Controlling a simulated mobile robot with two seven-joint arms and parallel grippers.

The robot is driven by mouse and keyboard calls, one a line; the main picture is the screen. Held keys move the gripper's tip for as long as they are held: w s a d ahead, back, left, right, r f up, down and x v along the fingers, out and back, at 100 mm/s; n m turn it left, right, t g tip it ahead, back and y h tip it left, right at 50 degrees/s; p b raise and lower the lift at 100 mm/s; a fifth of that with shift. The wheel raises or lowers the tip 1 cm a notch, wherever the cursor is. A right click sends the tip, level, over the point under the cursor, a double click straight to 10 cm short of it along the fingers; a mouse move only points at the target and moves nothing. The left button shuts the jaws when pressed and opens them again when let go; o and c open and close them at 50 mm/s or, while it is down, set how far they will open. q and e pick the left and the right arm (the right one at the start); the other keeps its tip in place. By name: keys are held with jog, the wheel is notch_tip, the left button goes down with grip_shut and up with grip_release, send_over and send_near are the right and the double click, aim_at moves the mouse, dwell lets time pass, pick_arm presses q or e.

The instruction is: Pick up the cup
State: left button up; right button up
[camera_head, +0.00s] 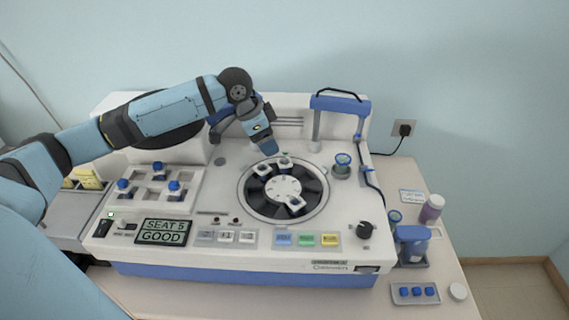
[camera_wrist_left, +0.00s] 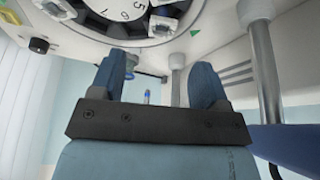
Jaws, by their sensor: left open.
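My left gripper (camera_head: 268,148) points down above the back edge of the round dark rotor (camera_head: 256,205), close to the white holders on it. In the left wrist view its two fingers (camera_wrist_left: 157,88) are apart with nothing clasped between them. White holders sit on the rotor, one at the back (camera_head: 286,162) and one at the front (camera_head: 295,204). A round container with a teal top (camera_head: 342,160) stands right of the rotor. I cannot tell which of these is the cup. My right gripper is not in view.
A white rack (camera_head: 150,196) with several blue-topped pieces lies left of the rotor. The display (camera_head: 163,232) reads "SEAT 5 GOOD". A blue-handled arch (camera_head: 340,103) rises behind right. A bottle (camera_head: 432,208) and a tray of blue pieces (camera_head: 416,301) stand on the right.

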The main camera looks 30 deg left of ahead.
aim_at(282, 160)
pick_arm(q)
jog(key=x, duration=0.4)
jog(key=shift+a, duration=0.1)
jog(key=shift+w+f+p, duration=0.25)
jog(key=shift+f+p, duration=0.1)
jog(key=shift+p, duration=0.15)
jog(key=p+x, duration=0.1)
jog(key=x, duration=0.2)
jog(key=shift+w+d+f, duration=0.25)
jog(key=shift+w+d, duration=0.05)
jog(key=shift+w+f, duration=0.15)
jog(key=shift+f, duration=0.25)
jog(key=shift+c, duration=0.2)
jog(key=shift+d, duration=0.1)
jog(key=c, duration=1)
jog(key=shift+o, duration=0.2)
